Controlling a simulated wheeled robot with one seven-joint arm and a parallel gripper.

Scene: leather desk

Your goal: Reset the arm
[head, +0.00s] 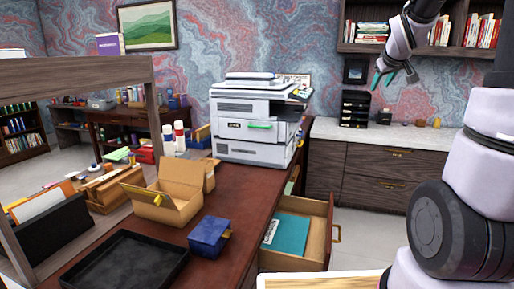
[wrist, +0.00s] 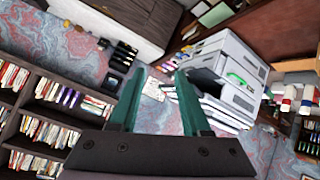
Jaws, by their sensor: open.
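My gripper (head: 395,77) is raised high at the upper right of the head view, in front of the wall and shelf. Its two green fingers are apart with nothing between them, and they also show in the wrist view (wrist: 160,88). It is well away from the desk and touches nothing that I can see. My arm comes down the right side of the head view.
The desk (head: 215,262) holds a black tray (head: 125,262), an open cardboard box (head: 168,190), a blue box (head: 208,236) and a printer (head: 252,122). A drawer (head: 325,235) stands open with a teal book (head: 286,234) inside. A bookshelf (head: 345,47) is behind my gripper.

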